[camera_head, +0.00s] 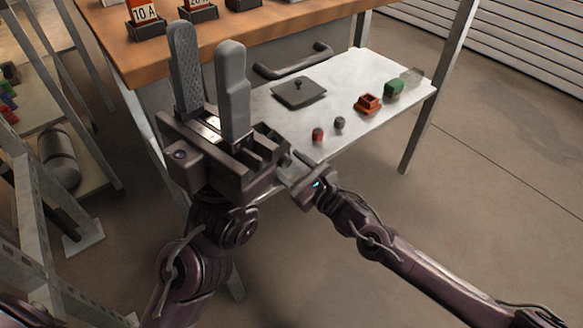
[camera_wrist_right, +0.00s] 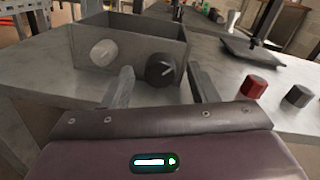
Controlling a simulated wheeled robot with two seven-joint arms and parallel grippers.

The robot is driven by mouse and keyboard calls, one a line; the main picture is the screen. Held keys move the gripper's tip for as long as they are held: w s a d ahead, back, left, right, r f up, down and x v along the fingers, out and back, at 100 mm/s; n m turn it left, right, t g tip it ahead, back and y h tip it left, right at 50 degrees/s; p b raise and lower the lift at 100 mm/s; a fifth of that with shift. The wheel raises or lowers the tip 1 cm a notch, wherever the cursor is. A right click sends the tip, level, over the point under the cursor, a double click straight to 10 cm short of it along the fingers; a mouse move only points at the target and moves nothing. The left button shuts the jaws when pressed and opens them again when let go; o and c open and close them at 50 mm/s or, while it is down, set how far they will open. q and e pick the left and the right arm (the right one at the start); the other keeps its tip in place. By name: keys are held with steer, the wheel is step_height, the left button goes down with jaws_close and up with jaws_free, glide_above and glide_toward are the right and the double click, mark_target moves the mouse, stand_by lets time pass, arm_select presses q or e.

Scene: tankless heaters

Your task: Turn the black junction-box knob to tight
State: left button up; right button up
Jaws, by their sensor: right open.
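The grey junction box (camera_wrist_right: 125,30) stands on the metal bench in the right wrist view. Its near face carries a black knob (camera_wrist_right: 160,70) with a light pointer line slanting up to the right, and a pale grey knob (camera_wrist_right: 103,53) to its left. My right gripper (camera_wrist_right: 162,72) is open, with the black knob appearing between its fingertips and a gap on both sides. In the head view, the right gripper (camera_head: 300,172) is beside the bench edge, its fingers mostly hidden. My left gripper (camera_head: 207,45) is open and empty, fingers pointing up; the box is hidden there.
On the bench (camera_head: 385,120) are a dark lidded plate (camera_head: 298,92), a small red knob (camera_head: 318,134), a small grey knob (camera_head: 339,122), an orange open box (camera_head: 368,104) and a green block (camera_head: 394,88). A wooden shelf (camera_head: 130,55) overhangs at the back left.

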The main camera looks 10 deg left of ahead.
steer(key=c, duration=1)
steer(key=shift+o, duration=0.2)
steer(key=shift+m, duration=0.4)
steer(key=m, duration=0.6)
steer(key=shift+p, duration=0.4)
steer(key=shift+f, duration=0.1)
steer(key=o, duration=1)
steer(key=shift+c, duration=0.2)
